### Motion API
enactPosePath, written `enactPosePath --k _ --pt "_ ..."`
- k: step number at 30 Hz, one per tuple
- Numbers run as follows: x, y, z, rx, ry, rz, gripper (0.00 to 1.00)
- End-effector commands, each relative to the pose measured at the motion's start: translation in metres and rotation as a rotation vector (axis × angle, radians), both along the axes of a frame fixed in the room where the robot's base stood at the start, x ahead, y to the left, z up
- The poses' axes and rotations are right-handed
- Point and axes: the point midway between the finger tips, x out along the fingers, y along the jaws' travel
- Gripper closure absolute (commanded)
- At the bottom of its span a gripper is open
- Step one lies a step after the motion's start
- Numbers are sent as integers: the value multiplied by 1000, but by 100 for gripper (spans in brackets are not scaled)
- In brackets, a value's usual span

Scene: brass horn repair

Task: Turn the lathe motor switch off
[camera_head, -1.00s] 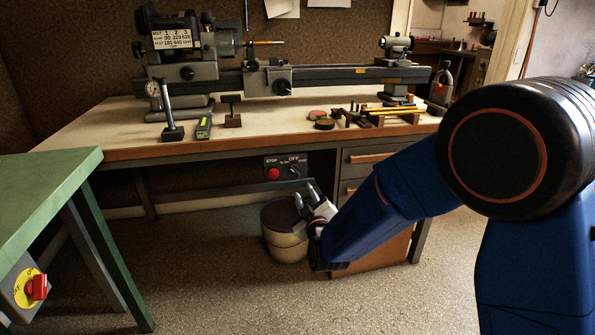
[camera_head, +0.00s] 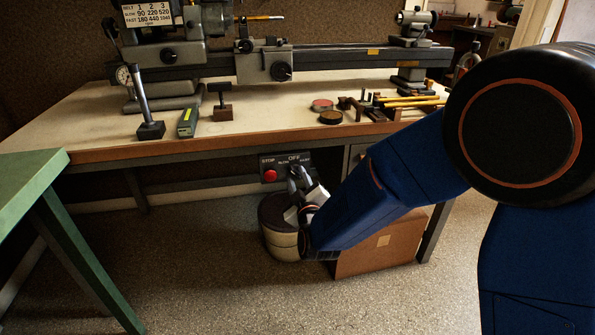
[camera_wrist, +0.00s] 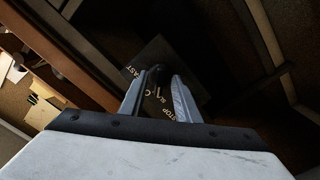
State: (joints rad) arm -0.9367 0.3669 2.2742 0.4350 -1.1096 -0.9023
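The lathe motor switch panel (camera_head: 284,160) is a dark plate under the front edge of the bench. It has a red stop button (camera_head: 270,176) on the left and a rotary selector on the right, marked OFF, SLOW and FAST. In the head view my gripper (camera_head: 299,173) covers the selector, so its setting is hidden. In the wrist view the panel (camera_wrist: 147,62) lies just beyond my fingertips (camera_wrist: 165,76), its lettering turned. My two fingers are apart, with a dark piece, perhaps the knob, near the left one; contact cannot be told.
The bench (camera_head: 100,123) carries the lathe (camera_head: 330,58) and small tools. A round bin (camera_head: 280,240) stands below my gripper, with a brown box (camera_head: 385,245) to its right. A green table (camera_head: 25,180) is at the left. Floor between is clear.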

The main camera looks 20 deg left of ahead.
Motion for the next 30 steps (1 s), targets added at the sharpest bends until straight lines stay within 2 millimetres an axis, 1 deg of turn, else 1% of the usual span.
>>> enactPosePath --k 4,13,14,15,17,25,30 --pt "-3 1 0 0 1 1 70" --pt "-4 1 0 0 0 0 70" --pt "-4 1 0 0 0 0 75" --pt "-4 1 0 0 0 0 85" --pt "-4 1 0 0 0 0 99" --pt "-4 1 0 6 4 0 100" --pt "-4 1 0 47 29 1 100"
